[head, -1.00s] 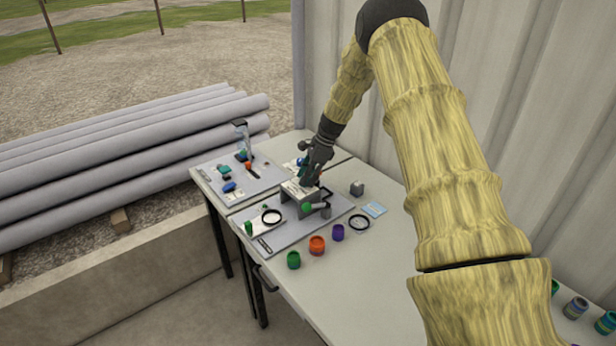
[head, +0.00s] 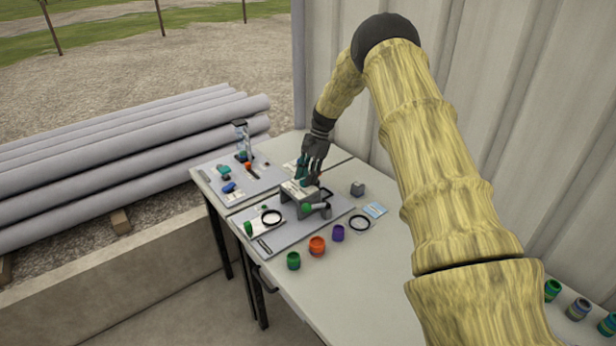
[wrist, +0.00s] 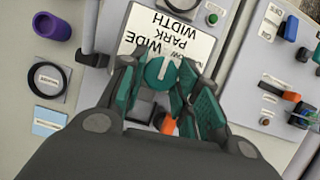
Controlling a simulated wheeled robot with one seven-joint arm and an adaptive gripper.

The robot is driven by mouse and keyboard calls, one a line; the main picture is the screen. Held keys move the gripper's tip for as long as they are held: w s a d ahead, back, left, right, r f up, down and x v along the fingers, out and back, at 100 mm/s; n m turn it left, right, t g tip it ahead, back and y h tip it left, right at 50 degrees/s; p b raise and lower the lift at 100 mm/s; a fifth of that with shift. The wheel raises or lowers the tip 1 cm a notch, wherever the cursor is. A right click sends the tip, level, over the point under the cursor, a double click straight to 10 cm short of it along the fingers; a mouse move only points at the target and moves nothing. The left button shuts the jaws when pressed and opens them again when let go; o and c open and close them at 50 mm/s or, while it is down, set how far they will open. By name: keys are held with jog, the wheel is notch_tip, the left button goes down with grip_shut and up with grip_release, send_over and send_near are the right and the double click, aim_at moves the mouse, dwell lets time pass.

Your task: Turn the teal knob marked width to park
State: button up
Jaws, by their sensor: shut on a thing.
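The teal knob (wrist: 160,73) sits between my gripper's (wrist: 162,90) two teal fingers in the wrist view, and the fingers are shut on it. Its pale line points up the picture and slightly right, toward the lettering. The white label plate (wrist: 190,30) reads WIDTH, PARK and WIDE, upside down here; another word at the right is partly covered by a finger. In the head view my gripper (head: 309,173) is over the grey block with the white plate (head: 297,190), and the knob cannot be made out there.
A black ring (head: 359,223), a grey cube (head: 357,188) and green (head: 293,261), orange (head: 317,245) and purple (head: 338,233) jars are nearby. A second board (head: 231,188) is at the left. The corrugated wall is behind.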

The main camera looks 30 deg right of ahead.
jog(key=shift+w+a+r, duration=0.15)
jog(key=shift+r, duration=0.05)
jog(key=o, duration=0.9)
jog(key=shift+o, duration=0.6)
jog(key=shift+a, duration=0.25)
jog(key=shift+d, duration=0.35)
jog(key=shift+d+r, duration=0.2)
jog(key=shift+r, duration=0.1)
jog(key=a+v, duration=0.1)
jog(key=v, duration=1)
jog(key=shift+r, duration=0.25)
